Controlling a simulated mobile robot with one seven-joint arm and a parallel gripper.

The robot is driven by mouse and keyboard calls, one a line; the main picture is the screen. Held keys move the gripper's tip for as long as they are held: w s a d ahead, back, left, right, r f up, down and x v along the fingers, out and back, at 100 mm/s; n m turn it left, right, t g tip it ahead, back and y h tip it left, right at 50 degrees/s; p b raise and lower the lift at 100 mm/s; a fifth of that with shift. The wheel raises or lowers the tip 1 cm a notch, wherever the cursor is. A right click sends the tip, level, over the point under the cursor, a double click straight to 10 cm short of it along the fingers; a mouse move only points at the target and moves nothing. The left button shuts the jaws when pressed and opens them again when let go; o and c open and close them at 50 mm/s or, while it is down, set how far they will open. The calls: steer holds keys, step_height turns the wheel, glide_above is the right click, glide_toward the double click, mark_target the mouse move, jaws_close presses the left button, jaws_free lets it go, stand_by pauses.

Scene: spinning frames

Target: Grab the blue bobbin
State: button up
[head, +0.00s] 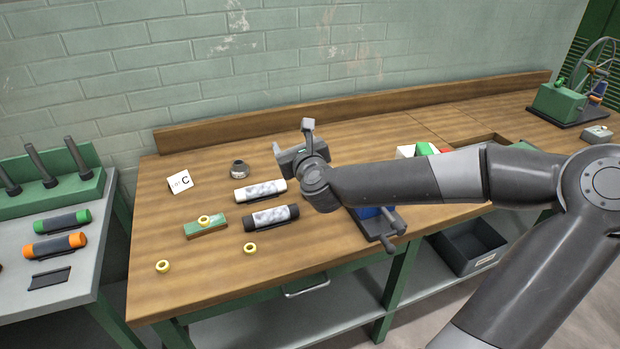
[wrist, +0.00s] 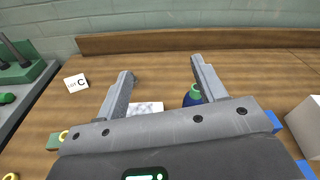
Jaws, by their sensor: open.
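My gripper (head: 293,138) is open and held above the bench, its fingers pointing toward the back wall. In the wrist view its two fingers (wrist: 161,68) stand wide apart with nothing between their tips. A dark blue rounded thing with a green top (wrist: 190,99) stands on the bench beyond the right finger, which hides part of it. It may be the blue bobbin, but I cannot tell for sure. In the head view my gripper and arm hide that spot. A blue patch (head: 372,212) shows below my forearm.
White-ended (head: 260,192) and black-ended (head: 271,217) cylinders lie left of my gripper. A grey handled fixture (head: 383,233) is at the front edge. The bench back is clear.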

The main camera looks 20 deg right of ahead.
steer(key=s+d+r+m+t+h, duration=0.1)
steer(key=s+d+r+m+h, duration=0.15)
steer(key=d+m, duration=0.2)
steer(key=f, duration=1.2)
steer(key=w+f, duration=0.1)
steer(key=f, duration=0.6)
steer(key=shift+d, duration=0.2)
steer(key=shift+w+d+f, duration=0.1)
steer(key=shift+w+f, duration=0.15)
steer(key=shift+f, duration=0.05)
steer(key=w, duration=0.3)
steer(key=w+d, duration=0.1)
steer(key=w, duration=0.3)
steer(key=w+d, duration=0.1)
steer(key=w, duration=0.2)
steer(key=shift+d+r, duration=0.1)
steer(key=shift+r, duration=0.1)
